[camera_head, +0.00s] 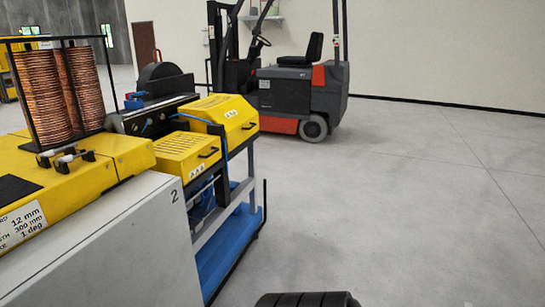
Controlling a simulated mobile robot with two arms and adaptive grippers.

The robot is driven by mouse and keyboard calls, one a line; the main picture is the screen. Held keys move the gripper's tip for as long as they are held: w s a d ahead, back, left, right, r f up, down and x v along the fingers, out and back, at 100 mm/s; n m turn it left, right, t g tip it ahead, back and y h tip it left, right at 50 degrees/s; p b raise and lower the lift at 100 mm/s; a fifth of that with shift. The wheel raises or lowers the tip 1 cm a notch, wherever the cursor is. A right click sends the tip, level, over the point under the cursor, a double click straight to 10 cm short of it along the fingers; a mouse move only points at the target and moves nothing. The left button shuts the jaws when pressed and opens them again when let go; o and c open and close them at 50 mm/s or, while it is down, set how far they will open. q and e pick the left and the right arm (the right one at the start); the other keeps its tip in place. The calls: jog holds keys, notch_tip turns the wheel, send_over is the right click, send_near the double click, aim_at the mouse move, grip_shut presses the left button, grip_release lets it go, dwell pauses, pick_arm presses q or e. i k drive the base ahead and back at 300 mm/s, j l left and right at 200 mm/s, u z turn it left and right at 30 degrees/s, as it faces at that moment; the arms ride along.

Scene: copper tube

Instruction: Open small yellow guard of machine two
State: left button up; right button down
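Machine two is at the left, with a grey cabinet (120,245) marked "2" and a yellow top (100,170). Two yellow guards with dark handles sit side by side at its right end. The nearer guard (180,147) has a slotted top and a label on its front, and it looks closed. The farther guard (225,112) has a sloped front with a label and also looks closed. I cannot tell for certain which is the small one.
Copper coils (45,95) stand in a black frame on the machine. A blue lower shelf (222,250) juts out below the guards. A forklift (290,85) stands behind. The grey floor (420,200) at the right is clear. A black ribbed part shows at the bottom edge.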

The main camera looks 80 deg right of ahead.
aim_at(186, 155)
jog(key=z, duration=1.95)
jog(key=i+l, duration=0.1)
jog(key=i, duration=0.1)
